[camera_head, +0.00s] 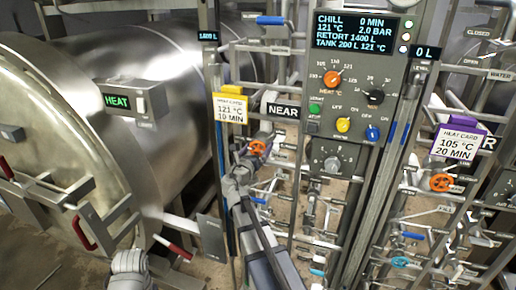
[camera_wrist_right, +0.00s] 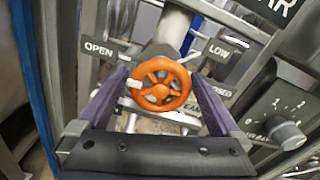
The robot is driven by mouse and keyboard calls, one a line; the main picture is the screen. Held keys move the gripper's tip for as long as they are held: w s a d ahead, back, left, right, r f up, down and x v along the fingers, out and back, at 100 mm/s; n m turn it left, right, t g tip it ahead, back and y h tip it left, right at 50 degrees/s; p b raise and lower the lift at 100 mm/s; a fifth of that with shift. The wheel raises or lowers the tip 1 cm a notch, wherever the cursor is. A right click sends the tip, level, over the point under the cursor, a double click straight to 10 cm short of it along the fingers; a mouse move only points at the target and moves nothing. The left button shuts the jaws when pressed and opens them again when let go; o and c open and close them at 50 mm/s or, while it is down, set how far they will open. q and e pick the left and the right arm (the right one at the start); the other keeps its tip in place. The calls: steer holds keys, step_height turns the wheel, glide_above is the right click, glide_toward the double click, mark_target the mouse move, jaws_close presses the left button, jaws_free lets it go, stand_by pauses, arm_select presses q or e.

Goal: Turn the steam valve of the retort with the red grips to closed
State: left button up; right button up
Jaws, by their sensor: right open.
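The retort with red grips (camera_head: 83,232) fills the left of the head view. An orange valve wheel (camera_head: 257,147) stands on the pipework to its right, under the NEAR sign. In the right wrist view the orange wheel (camera_wrist_right: 153,98) has spokes and a pale mark at its left rim, towards the OPEN label (camera_wrist_right: 99,50). The CLOSED label (camera_wrist_right: 215,86) is at its right. My right gripper (camera_head: 246,158) is open; in the wrist view its two fingers (camera_wrist_right: 160,88) stand either side of the wheel, with gaps. Contact is not visible. My left gripper is not visible.
A control panel (camera_head: 350,95) with knobs stands right of the orange wheel. Another orange wheel (camera_head: 440,182) is farther right, under the purple-topped card (camera_head: 457,146). Pipes and posts crowd around my right arm. A grey knob box (camera_wrist_right: 285,130) is close to the right finger.

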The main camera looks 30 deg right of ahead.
steer(key=shift+w+d, duration=0.15)
steer(key=shift+d, duration=0.05)
steer(key=c, duration=1.1)
steer(key=shift+c, duration=0.2)
